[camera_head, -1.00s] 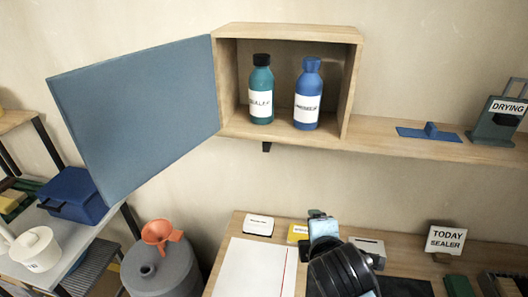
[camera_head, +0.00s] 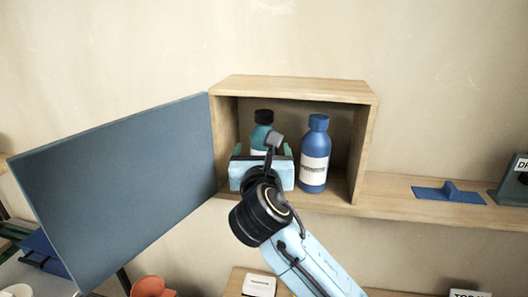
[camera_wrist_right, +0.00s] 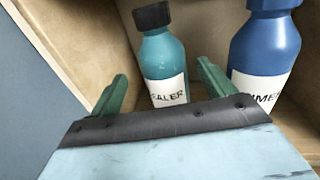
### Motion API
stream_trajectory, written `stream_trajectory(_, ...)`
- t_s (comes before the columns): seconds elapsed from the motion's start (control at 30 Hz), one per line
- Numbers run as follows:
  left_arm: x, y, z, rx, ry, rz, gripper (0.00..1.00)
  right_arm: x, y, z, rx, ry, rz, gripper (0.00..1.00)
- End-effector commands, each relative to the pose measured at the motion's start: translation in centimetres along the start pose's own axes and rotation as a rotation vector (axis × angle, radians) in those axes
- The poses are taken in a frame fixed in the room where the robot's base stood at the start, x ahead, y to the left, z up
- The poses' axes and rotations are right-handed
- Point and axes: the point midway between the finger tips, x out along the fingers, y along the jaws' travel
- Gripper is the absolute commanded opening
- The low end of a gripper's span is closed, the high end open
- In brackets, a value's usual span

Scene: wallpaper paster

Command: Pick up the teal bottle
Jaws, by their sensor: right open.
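The teal bottle (camera_head: 263,132) with a black cap stands upright on the left inside the open wooden cabinet. Its lower part is hidden behind my right gripper (camera_head: 262,160) in the head view. In the right wrist view the teal bottle (camera_wrist_right: 163,58) stands just beyond and between the two green fingers of my right gripper (camera_wrist_right: 160,90), its label partly reading "ALER". The fingers are spread and hold nothing. I cannot tell whether they overlap the bottle's sides. My left gripper is not in view.
A blue bottle (camera_head: 315,155) stands close to the right of the teal one, near the right finger. The blue cabinet door (camera_head: 120,185) is swung open to the left. The shelf (camera_head: 400,205) continues right with a blue holder (camera_head: 449,192) on it.

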Motion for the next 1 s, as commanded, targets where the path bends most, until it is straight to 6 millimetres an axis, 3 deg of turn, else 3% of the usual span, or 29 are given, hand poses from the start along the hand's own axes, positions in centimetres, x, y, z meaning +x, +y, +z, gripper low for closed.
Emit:
stream_trajectory(0.27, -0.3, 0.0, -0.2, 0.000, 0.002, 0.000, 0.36, 2.0, -0.1, 0.0, 0.003, 0.002, 0.000, 0.82)
stream_trajectory(0.6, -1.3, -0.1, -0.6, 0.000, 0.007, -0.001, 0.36, 6.2, -0.4, 0.3, 0.003, 0.002, 0.000, 0.82)
stream_trajectory(0.97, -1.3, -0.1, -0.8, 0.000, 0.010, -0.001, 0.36, 6.9, -0.4, 0.1, 0.004, 0.002, 0.001, 0.82)
stream_trajectory(1.0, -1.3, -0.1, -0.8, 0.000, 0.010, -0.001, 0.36, 6.9, -0.4, 0.1, 0.004, 0.002, 0.001, 0.76)
